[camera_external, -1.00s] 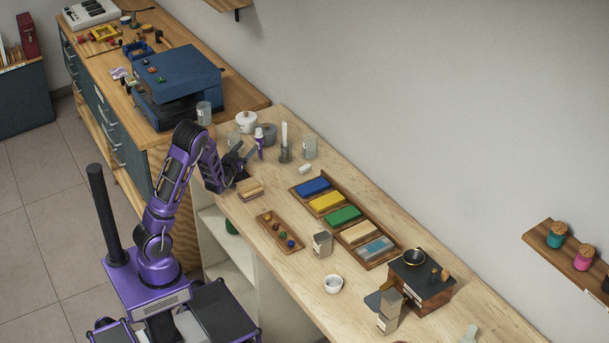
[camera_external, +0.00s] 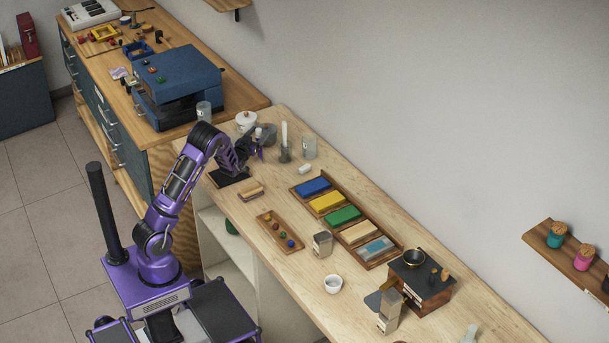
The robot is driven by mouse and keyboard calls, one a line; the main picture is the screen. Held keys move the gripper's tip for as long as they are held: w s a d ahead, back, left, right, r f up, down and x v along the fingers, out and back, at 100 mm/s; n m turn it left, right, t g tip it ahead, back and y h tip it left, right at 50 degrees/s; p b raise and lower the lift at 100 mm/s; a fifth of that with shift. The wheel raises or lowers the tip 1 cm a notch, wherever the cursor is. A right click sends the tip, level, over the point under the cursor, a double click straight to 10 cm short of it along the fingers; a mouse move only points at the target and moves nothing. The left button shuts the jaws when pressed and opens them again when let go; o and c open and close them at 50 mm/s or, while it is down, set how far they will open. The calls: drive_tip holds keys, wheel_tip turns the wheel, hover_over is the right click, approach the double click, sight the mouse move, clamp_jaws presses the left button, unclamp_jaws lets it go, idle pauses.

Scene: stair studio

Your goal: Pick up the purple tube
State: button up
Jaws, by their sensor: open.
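The purple tube (camera_external: 261,154) with a pale cap stands upright near the far left end of the light wooden bench. It is mostly hidden behind my gripper (camera_external: 256,145), with its cap and a bit of purple showing. My gripper is open, with its dark fingers at the tube's height, right at it. I cannot tell whether the fingers touch the tube or are on both sides of it.
A white lidded pot (camera_external: 246,121), a grey pot (camera_external: 267,135), a holder with a white stick (camera_external: 285,152) and a glass jar (camera_external: 310,149) stand close around.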

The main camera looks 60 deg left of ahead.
drive_tip(key=shift+c, duration=0.3)
clamp_jaws()
idle(1.1)
